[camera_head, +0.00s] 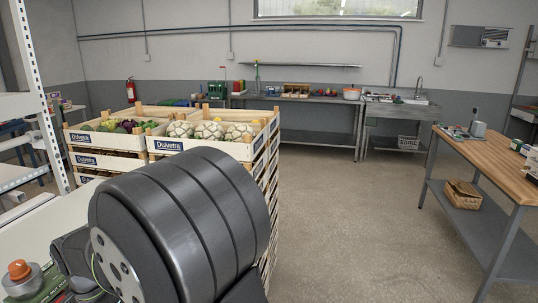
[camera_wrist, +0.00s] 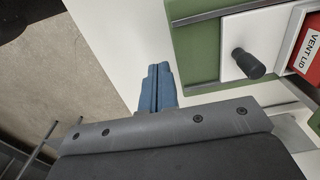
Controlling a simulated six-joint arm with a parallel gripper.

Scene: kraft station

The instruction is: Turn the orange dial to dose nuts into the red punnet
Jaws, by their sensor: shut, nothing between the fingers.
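An orange dial (camera_head: 20,268) on a round metallic base shows at the lower left of the head view, above a green surface. The dial does not show in the wrist view. My gripper (camera_wrist: 159,70) shows in the wrist view with its blue fingers together and nothing between them. It is over a white surface, left of a green-framed panel (camera_wrist: 190,45), and appears apart from it. My fingers are hidden in the head view, where my dark arm fills the lower middle. I cannot make out the red punnet or any nuts in either view.
Stacked produce crates (camera_head: 105,140) stand behind my arm. A wooden-topped bench (camera_head: 490,160) stands at the right, with open floor between.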

